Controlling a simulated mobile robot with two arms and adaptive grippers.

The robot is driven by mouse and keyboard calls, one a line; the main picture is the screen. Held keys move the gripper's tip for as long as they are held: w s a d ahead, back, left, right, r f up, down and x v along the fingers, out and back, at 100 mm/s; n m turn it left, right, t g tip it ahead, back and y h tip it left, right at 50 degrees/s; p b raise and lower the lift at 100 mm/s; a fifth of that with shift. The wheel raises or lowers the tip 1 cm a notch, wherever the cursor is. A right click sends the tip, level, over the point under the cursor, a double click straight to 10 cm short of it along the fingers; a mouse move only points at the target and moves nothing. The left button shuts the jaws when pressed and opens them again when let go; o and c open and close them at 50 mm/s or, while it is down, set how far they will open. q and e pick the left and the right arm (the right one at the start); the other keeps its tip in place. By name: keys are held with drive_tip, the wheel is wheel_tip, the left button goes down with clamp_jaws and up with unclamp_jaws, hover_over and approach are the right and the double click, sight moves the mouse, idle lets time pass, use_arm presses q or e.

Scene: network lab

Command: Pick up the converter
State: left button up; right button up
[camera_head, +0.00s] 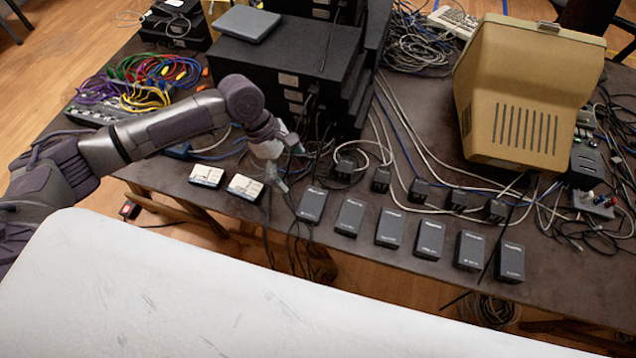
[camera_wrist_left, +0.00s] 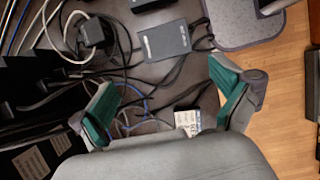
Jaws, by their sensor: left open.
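Small black boxes stand in a row along the table's front; the nearest to my gripper is a black box (camera_head: 312,204), and one black box (camera_wrist_left: 166,41) shows in the left wrist view beyond my fingertips. Two white-topped boxes (camera_head: 206,176) (camera_head: 244,187) lie left of the row, and a white box (camera_wrist_left: 187,122) shows between my fingers in the wrist view. I cannot tell which is the converter. My left gripper (camera_head: 276,168) is open and empty above the table, between the white and black boxes. Its green-padded fingers (camera_wrist_left: 162,88) show apart in the wrist view. My right gripper is not in view.
Black equipment (camera_head: 290,65) is stacked behind my gripper. A beige monitor (camera_head: 525,95) stands at the right. Black adapters (camera_head: 420,190) and loose cables lie behind the row of boxes. Cables hang over the front edge near my gripper. Coloured cables (camera_head: 150,80) lie at left.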

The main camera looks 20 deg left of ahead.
sight(312, 202)
use_arm(q)
drive_tip(key=x, duration=0.6)
drive_tip(key=s+x, duration=0.1)
drive_tip(key=x, duration=0.1)
drive_tip(key=shift+d+f+p, duration=0.3)
drive_tip(key=shift+p, duration=0.05)
drive_tip(key=x, duration=0.4)
drive_tip(key=shift+d+f+p, duration=0.15)
drive_tip(key=shift+f+p, duration=0.1)
drive_tip(key=shift+p, duration=0.05)
drive_tip(key=shift+c, duration=0.2)
drive_tip(key=c, duration=1)
drive_tip(key=shift+r, duration=0.1)
